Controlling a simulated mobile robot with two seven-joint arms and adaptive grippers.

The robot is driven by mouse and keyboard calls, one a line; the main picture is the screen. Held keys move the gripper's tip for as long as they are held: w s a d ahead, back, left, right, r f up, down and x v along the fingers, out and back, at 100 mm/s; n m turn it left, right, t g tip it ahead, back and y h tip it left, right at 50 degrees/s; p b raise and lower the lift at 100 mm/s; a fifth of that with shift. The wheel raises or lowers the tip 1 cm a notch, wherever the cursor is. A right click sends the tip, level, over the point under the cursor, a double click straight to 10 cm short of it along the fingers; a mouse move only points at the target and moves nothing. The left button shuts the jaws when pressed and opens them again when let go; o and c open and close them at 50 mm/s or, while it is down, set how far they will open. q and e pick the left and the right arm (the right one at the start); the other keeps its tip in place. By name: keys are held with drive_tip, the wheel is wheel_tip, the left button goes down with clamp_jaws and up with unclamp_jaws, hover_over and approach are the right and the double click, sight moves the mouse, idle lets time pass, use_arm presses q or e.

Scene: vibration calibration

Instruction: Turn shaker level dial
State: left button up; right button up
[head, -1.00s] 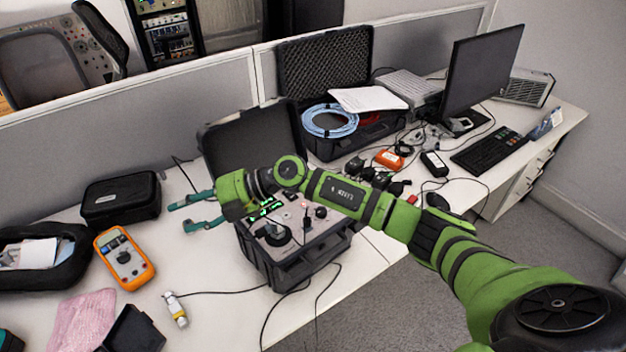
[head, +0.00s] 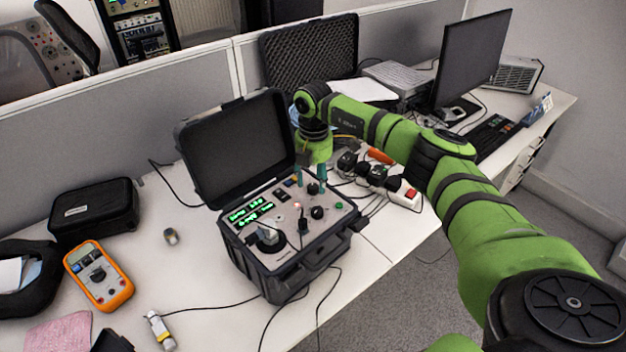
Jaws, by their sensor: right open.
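The shaker is an open black case (head: 262,264) with a grey control panel, a lit green display (head: 246,215) and its lid raised at the back. A round black shaker mount with a small metal block (head: 268,236) on it sits at the panel's front left. Several black knobs sit on the right half, including an upper knob (head: 313,188) and a lower knob (head: 317,212). I cannot read which is the level dial. My right gripper (head: 311,180) points down, open, its teal fingers on either side of the upper knob. Whether they touch it is unclear. My left gripper is not in view.
An orange multimeter (head: 98,275), a black pouch (head: 93,211) and a small metal cylinder (head: 170,236) lie left of the case. A power strip (head: 405,193) and cables lie to the right.

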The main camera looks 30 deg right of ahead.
drive_tip(key=shift+w+f, duration=0.1)
drive_tip(key=shift+f, duration=0.8)
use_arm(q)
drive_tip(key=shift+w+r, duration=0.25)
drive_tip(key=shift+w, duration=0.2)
use_arm(e)
drive_tip(key=shift+f, duration=0.1)
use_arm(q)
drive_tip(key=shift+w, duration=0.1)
use_arm(e)
clamp_jaws()
